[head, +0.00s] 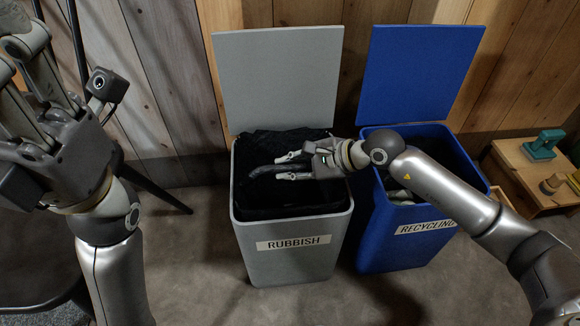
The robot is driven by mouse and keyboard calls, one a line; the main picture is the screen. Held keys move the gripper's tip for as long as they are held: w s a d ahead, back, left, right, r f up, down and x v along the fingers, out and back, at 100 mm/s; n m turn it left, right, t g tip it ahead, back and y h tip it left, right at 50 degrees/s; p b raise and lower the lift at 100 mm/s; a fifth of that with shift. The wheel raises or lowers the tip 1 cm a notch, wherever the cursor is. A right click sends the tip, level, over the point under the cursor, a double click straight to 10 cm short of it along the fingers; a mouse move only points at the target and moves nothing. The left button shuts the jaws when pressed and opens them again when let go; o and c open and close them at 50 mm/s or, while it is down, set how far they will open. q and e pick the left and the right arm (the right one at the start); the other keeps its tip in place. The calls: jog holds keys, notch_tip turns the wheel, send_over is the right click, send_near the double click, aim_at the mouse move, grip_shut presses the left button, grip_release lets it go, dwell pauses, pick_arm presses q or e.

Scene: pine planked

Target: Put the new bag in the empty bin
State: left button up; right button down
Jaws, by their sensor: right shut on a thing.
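The grey bin (290,262) labelled RUBBISH stands in the middle of the head view, its lid raised behind it. A black bag (270,145) is inside it, spread over the opening with folds near the rim; its lower part is hidden. My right gripper (283,166) reaches in from the right over the grey bin's opening and is shut on the black bag. My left gripper (30,75) is raised close to the camera at the left, away from the bins. Its fingertips are partly cut off by the frame edge.
A blue bin (385,245) labelled RECYCLING stands just right, lid raised, with pale contents partly hidden by my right arm. A low wooden table (520,170) with a green object (543,145) is far right. A plank wall closes the back. The front floor is clear.

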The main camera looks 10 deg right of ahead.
jog(key=shift+f, duration=0.15)
jog(key=c, duration=1.3)
grip_release()
jog(key=shift+o, duration=0.2)
jog(key=shift+d, duration=0.1)
jog(key=v, duration=1.2)
